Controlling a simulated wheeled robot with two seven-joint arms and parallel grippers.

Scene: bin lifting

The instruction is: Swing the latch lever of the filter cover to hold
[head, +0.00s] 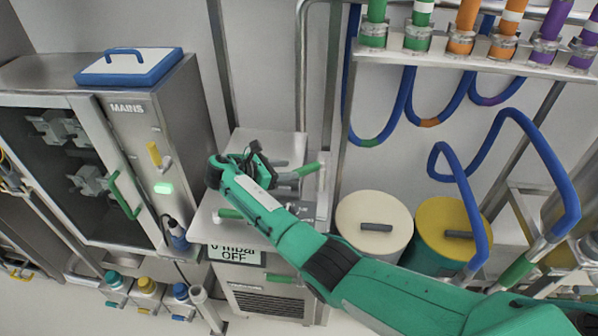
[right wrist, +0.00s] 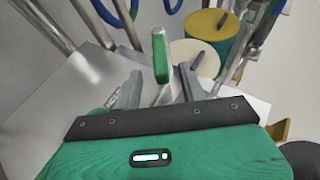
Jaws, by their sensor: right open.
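The latch lever (head: 306,170) has a green grip and sticks out at the right side of the steel unit's top. In the right wrist view the green lever (right wrist: 160,58) stands upright between the two grey fingers, with its tip beyond them. My right gripper (head: 280,170) is at the near end of this lever, and its arm hides part of the cover. In the right wrist view my right gripper (right wrist: 160,82) is open, with a finger on each side of the lever; I cannot tell whether either touches it. My left gripper is out of view.
A second green handle (head: 230,213) lies on the steel unit (head: 225,198), whose display reads OFF. A cabinet (head: 130,110) stands at left. White (head: 362,208) and yellow (head: 430,218) lidded drums stand at right, with blue hoses (head: 545,150) above.

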